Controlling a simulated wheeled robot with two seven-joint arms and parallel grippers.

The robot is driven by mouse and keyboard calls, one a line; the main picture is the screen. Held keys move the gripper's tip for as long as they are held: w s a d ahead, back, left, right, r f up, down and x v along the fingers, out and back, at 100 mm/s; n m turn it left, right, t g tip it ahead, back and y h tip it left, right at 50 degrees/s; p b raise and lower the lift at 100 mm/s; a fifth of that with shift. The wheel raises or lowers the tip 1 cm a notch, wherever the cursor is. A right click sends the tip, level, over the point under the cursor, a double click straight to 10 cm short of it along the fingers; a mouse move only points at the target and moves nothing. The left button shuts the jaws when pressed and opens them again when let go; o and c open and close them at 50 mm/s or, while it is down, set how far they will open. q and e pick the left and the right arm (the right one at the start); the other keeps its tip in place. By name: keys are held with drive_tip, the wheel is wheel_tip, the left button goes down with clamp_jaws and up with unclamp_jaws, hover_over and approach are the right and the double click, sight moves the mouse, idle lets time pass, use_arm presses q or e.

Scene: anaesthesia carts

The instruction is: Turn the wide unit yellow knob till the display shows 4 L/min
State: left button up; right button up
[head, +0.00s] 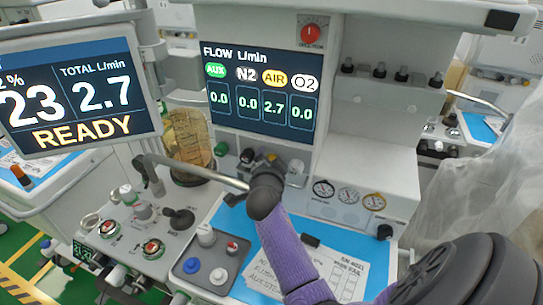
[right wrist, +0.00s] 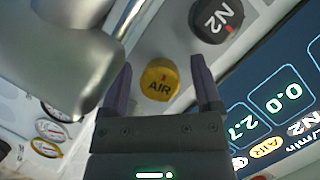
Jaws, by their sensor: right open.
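The yellow knob marked AIR (right wrist: 160,82) sits on the wide unit's panel, in the middle of the right wrist view. My right gripper (right wrist: 161,62) is open, with one purple finger on each side of the knob and visible gaps between. In the head view the right gripper (head: 264,172) is at the knob row under the flow display (head: 258,82), and it largely hides the yellow knob. The display reads 2.7 under AIR and 0.0 in the other columns. The left gripper is not in view.
A black N2 knob (right wrist: 216,18) is close beside the yellow one. A white knob (head: 296,168) and a green knob (head: 221,149) are in the same row. A grey metal bar (head: 195,172) crosses near my gripper. The left monitor (head: 75,92) shows total 2.7 and READY.

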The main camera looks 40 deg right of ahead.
drive_tip(key=shift+s+a, duration=0.15)
drive_tip(key=shift+c, duration=0.5)
clamp_jaws()
drive_tip(key=shift+n+g, duration=0.6)
drive_tip(key=shift+n, duration=0.3)
drive_tip(key=n+g, duration=0.1)
drive_tip(key=n, duration=0.1)
drive_tip(key=shift+n+g+h, duration=0.3)
drive_tip(key=shift+g, duration=0.1)
drive_tip(key=n+g+h, duration=0.1)
drive_tip(key=n, duration=0.2)
drive_tip(key=shift+g+b, duration=0.3)
drive_tip(key=shift+g, duration=0.1)
drive_tip(key=shift+n+g+h+b, duration=0.5)
drive_tip(key=shift+n+g, duration=0.3)
drive_tip(key=shift+n, duration=0.4)
